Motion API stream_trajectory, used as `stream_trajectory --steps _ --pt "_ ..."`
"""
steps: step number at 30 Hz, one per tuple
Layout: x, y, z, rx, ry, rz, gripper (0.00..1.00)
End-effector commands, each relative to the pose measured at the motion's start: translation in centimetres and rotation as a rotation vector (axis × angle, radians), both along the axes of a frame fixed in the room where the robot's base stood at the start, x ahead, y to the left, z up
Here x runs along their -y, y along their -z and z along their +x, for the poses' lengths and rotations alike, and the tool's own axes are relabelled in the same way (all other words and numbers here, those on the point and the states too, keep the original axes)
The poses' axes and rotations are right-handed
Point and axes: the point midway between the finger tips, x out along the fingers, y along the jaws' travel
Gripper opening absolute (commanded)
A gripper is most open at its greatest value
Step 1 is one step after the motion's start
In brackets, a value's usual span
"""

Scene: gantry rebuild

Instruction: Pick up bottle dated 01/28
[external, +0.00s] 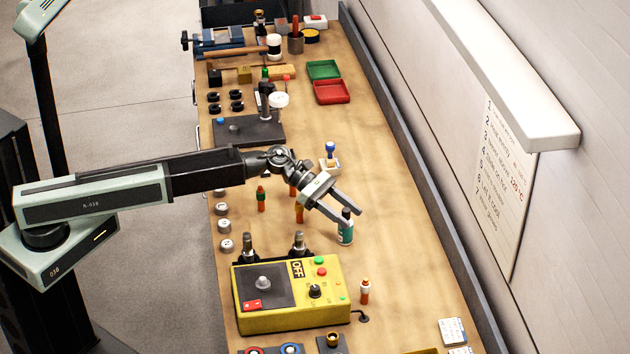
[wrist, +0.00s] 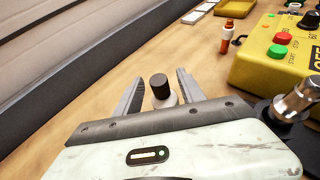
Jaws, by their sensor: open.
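My gripper (external: 354,219) is open, with a finger to either side of the bottle's top. In the wrist view the gripper (wrist: 160,76) shows gaps between the cap and both fingers. I cannot read any date on the bottle.
A yellow control box (external: 290,318) with buttons stands in front of the gripper, and also shows at right in the wrist view (wrist: 262,74). A stamp-like blue-knobbed item (external: 330,160) stands behind. Red (external: 331,92) and green (external: 324,69) trays lie farther back.

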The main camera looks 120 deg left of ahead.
Motion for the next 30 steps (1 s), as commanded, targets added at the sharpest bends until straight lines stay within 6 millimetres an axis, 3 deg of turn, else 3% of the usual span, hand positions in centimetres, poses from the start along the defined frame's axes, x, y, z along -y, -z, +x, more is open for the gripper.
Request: stream_trajectory --steps 1,5,6,30 --pt "0.02 -0.04 -0.02 0.0 0.0 0.0 0.41" --pt "0.02 -0.03 -0.03 0.0 0.0 0.0 0.05" --pt "0.02 -0.03 -0.03 0.0 0.0 0.0 0.0" --pt "0.02 -0.03 -0.04 -0.001 0.001 0.001 0.0"
